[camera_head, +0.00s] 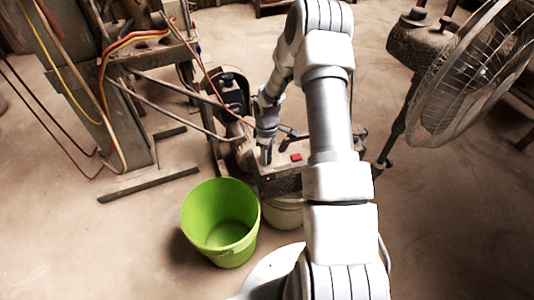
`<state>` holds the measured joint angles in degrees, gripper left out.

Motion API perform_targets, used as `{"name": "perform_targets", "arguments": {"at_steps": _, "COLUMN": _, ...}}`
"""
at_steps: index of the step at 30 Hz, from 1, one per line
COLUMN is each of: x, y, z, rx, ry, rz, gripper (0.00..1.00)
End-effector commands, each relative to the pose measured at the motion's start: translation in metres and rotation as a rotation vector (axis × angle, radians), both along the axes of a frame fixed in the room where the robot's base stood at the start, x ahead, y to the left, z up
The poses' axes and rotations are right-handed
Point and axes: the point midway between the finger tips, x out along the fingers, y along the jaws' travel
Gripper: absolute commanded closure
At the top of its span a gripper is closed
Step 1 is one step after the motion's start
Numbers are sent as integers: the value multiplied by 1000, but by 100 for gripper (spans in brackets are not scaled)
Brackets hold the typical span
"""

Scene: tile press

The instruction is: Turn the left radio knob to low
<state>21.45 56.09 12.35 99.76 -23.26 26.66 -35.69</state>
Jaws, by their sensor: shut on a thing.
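A small worn box (281,181), which may be the radio, stands near the middle of the head view. It has a red square (296,157) on its top and a dark front face. My gripper (274,148) is at the left part of the box's top, left of the red square. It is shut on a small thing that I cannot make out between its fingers. No knob shows clearly, and neither does its setting. My arm hides the right part of the box.
A green bucket (222,218) stands on the floor at front left of the box. A pale bucket (284,212) is below the box. A metal machine frame with hoses (75,100) stands at left. A large fan (470,75) stands at right. Bare floor lies at front left.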

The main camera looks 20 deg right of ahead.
Motion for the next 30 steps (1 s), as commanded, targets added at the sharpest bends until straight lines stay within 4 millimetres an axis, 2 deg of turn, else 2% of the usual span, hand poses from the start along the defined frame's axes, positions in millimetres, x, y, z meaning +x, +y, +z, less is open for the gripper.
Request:
{"name": "perform_targets", "arguments": {"at_steps": 11, "x": 1, "y": 0, "z": 1, "rx": 0, "ry": -1, "rz": 136, "gripper": 100}}
{"name": "perform_targets", "arguments": {"at_steps": 26, "x": 1, "y": 0, "z": 1, "rx": -1, "ry": -2, "rz": 153, "gripper": 100}}
{"name": "perform_targets", "arguments": {"at_steps": 27, "x": 1, "y": 0, "z": 1, "rx": -1, "ry": -2, "rz": 153, "gripper": 53}}
{"name": "perform_targets", "arguments": {"at_steps": 30, "x": 1, "y": 0, "z": 0, "rx": 0, "ry": -1, "rz": 152, "gripper": 35}}
